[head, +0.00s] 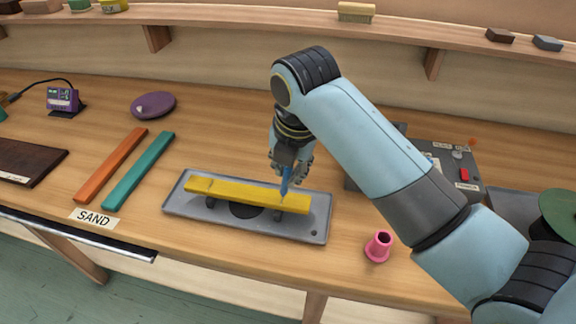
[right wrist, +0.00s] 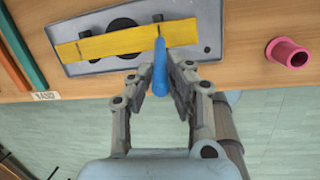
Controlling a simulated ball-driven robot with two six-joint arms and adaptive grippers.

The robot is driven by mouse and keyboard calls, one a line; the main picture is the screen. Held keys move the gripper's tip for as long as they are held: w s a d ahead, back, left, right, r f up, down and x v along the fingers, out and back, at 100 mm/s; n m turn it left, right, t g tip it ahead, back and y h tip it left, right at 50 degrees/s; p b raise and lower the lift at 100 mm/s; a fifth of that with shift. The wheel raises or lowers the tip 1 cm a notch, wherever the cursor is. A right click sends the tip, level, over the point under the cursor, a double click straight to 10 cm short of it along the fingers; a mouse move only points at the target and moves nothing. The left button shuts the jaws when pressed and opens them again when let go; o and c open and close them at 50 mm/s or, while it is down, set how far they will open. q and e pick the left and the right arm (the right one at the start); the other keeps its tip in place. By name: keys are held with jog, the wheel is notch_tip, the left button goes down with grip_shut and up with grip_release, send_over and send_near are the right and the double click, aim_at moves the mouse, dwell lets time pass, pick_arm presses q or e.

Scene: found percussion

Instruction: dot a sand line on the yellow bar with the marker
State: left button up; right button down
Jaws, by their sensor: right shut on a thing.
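The yellow bar (head: 240,194) lies across supports on a grey tray (head: 190,212) in the middle of the bench. My right gripper (head: 287,172) is shut on a blue marker (head: 285,188) above the bar's right end. The marker points down with its tip at or very near the bar; I cannot tell whether it touches. In the right wrist view the marker (right wrist: 160,70) is between the fingers, its tip over the yellow bar (right wrist: 110,44). Short dark marks show on the bar near both ends. My left gripper is not in view.
Orange (head: 112,166) and teal (head: 139,171) bars lie left of the tray, by a SAND label (head: 93,218). A pink cup-like piece (head: 379,246) stands to the right near the front edge. A purple disc (head: 153,105) lies behind. A grey box (head: 450,165) stands right.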

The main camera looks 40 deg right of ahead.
jog(key=shift+f, duration=0.3)
dwell(0.6)
